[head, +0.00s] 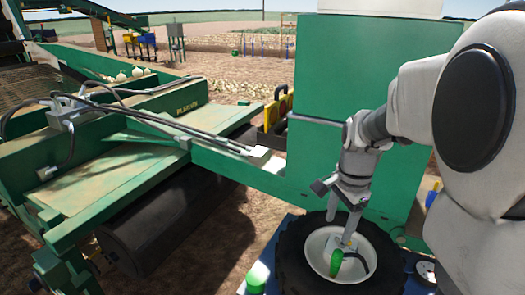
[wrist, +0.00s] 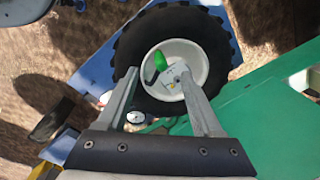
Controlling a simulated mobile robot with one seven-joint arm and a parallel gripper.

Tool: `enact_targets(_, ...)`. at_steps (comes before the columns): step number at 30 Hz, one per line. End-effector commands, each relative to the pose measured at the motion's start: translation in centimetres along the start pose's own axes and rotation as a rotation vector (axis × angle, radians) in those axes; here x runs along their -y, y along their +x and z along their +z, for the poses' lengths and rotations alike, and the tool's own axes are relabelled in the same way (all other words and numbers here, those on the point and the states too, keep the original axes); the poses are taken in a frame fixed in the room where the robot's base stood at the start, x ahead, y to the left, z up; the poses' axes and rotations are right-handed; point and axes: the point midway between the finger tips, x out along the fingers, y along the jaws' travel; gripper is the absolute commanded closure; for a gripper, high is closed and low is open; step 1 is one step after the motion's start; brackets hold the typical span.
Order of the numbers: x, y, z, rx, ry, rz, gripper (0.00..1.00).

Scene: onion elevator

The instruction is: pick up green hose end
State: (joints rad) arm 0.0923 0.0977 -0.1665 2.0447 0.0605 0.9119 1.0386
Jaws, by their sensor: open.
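My gripper (head: 347,240) points down over the hub in the head view. In the wrist view my gripper (wrist: 157,72) has its two fingers spread apart, with nothing held between them. I cannot tell how far the fingertips are from the hose end.
The tyre (head: 292,262) and a green upright panel (head: 318,160) stand close to my gripper. A blue surface (head: 283,238) lies by the tyre, with another green item (head: 257,278) on it. The green onion machine (head: 110,185) fills the left. Bare soil lies between.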

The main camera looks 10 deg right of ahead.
Motion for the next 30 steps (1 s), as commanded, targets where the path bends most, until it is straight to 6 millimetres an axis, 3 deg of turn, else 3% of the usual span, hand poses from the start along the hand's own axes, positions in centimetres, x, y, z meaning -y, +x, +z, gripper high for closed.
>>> enact_targets(6, 1.3, 1.1, -2.9, 0.004, 0.242, 0.078, 0.32)
enact_targets(13, 1.4, 2.8, -3.6, 0.001, 0.315, 0.099, 0.32)
enact_targets(24, 0.6, 10.6, -3.5, 0.002, 0.312, 0.101, 0.32)
enact_targets(30, 0.4, 13.5, -3.4, 0.001, 0.311, 0.097, 0.32)
